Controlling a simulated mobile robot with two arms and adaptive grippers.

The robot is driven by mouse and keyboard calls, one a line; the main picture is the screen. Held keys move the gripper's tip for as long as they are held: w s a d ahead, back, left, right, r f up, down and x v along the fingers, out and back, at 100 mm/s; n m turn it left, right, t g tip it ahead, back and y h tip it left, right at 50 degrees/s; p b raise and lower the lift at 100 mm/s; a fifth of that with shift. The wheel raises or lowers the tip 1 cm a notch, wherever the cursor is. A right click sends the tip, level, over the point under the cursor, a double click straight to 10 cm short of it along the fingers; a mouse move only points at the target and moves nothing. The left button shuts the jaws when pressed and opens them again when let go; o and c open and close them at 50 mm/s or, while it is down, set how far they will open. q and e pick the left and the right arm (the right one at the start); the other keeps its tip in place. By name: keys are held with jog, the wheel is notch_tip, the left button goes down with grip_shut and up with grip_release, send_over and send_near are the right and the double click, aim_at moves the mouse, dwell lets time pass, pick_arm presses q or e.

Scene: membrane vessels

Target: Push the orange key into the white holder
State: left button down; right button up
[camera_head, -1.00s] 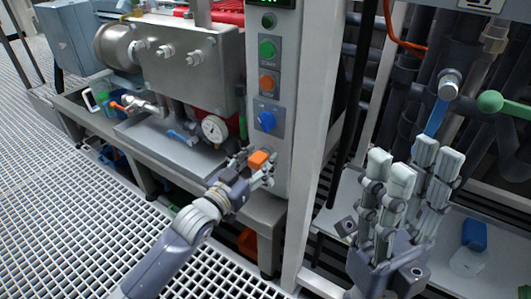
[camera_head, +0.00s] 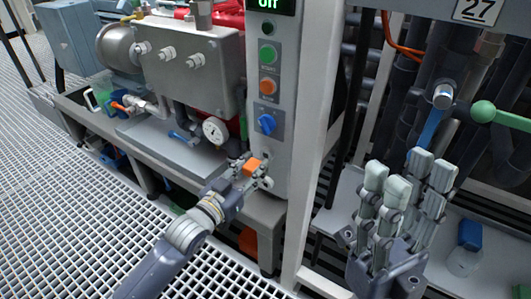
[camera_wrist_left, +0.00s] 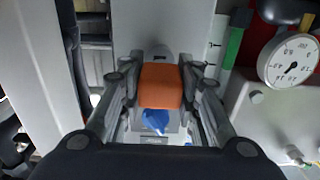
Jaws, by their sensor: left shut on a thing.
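The orange key (camera_head: 253,166) is a small orange block between the fingers of my left gripper (camera_head: 249,172), in front of the lower part of the white-grey control panel. In the left wrist view the orange key (camera_wrist_left: 160,86) sits between the fingertips of my left gripper (camera_wrist_left: 160,95), held on both sides. I cannot tell for certain which part is the white holder; a pale face lies behind the key in the wrist view. My right gripper (camera_head: 405,180) stands with its fingers pointing up and apart, empty, at the right.
The control panel carries green and orange buttons and a blue knob (camera_head: 267,124). A pressure gauge (camera_head: 215,131) is left of my left gripper. A white post (camera_head: 318,130) stands between my arms. Pipes and a green-ended lever (camera_head: 484,111) are at the right.

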aim_at(247, 174)
pick_arm(q)
jog(key=shift+p+v, duration=0.85)
jog(key=shift+v, duration=0.4)
jog(key=shift+s+a+p, duration=0.25)
jog(key=shift+s+p, duration=0.05)
jog(key=shift+s, duration=0.15)
jog(key=shift+f, duration=0.1)
